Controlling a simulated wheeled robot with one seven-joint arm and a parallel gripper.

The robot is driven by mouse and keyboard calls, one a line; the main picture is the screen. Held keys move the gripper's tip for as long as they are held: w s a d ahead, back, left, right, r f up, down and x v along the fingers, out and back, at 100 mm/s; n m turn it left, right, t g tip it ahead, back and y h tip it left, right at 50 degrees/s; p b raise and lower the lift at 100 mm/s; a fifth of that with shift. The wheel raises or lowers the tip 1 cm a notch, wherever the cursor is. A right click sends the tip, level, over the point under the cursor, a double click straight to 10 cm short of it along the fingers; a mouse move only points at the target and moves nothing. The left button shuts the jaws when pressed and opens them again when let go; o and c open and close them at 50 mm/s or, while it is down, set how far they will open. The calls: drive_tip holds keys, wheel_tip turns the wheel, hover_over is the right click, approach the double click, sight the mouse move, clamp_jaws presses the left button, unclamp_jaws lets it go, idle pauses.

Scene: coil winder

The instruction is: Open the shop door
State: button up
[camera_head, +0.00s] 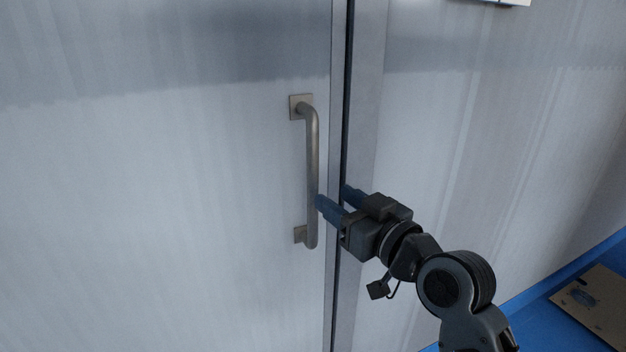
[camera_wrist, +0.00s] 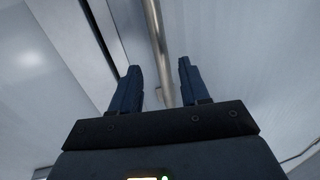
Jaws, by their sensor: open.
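The shop door (camera_head: 180,200) is a large pale grey panel on the left of the head view. Its right edge meets the frame (camera_head: 365,120) along a thin dark seam, and it looks closed. A metal bar handle (camera_head: 313,150) stands upright near that edge, fixed by square plates at top and bottom. My gripper (camera_head: 333,195) is open, with blue fingers pointing at the handle's lower half. In the wrist view the handle (camera_wrist: 157,40) runs between the two fingertips (camera_wrist: 160,68), with space on both sides. Contact with the handle cannot be told.
A pale wall (camera_head: 500,130) continues right of the frame. The floor at the lower right is blue, with a flat brown board (camera_head: 598,305) lying there. A white object's lower edge (camera_head: 508,2) shows at the top right.

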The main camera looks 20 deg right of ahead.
sight(316, 184)
drive_tip(key=shift+w+a+r+p, duration=0.1)
drive_tip(key=shift+w+a+p, duration=0.15)
drive_tip(key=shift+w, duration=1.05)
drive_tip(key=shift+w+a+p, duration=0.25)
drive_tip(key=shift+w+a, duration=0.05)
drive_tip(key=shift+w, duration=0.95)
drive_tip(key=shift+w+a+r+p, duration=0.1)
drive_tip(key=shift+w+a+p, duration=0.15)
drive_tip(key=shift+w, duration=1.05)
drive_tip(key=shift+c, duration=0.4)
clamp_jaws()
